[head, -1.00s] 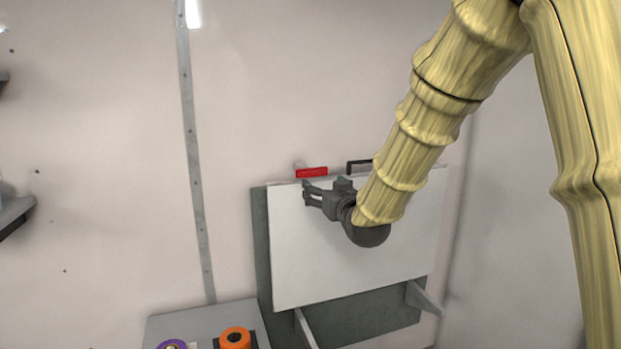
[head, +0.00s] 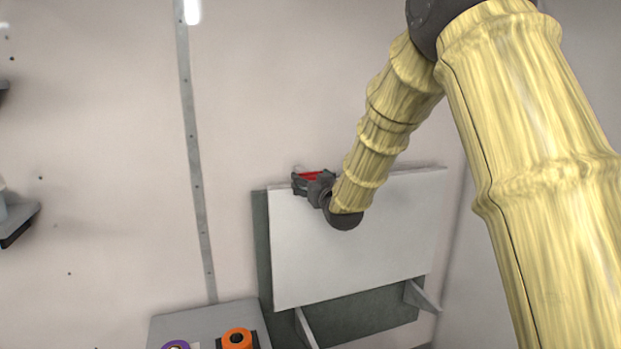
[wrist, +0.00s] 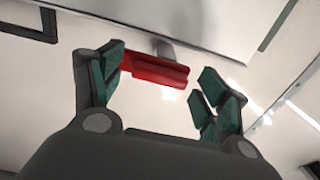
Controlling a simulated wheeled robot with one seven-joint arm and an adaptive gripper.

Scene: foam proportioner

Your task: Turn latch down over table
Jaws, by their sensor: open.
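The red latch (head: 311,175) sits on the wall at the top edge of the folded-up white table (head: 370,235). My gripper (head: 304,183) is at the latch, partly covering it in the head view. In the wrist view the red latch (wrist: 155,70) lies between the two open fingers of my gripper (wrist: 160,82). Its left end is close to the left finger, and a gap shows between its right end and the right finger. Whether a finger touches it I cannot tell. The table panel (wrist: 200,20) also shows at the top of the wrist view.
A grey box (head: 185,318) with an orange knob (head: 237,339) and a purple ring (head: 175,346) stands below left. Brackets (head: 421,297) stick out beneath the table panel. A shelf (head: 18,222) is at the far left. The wall left of the table is mostly clear.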

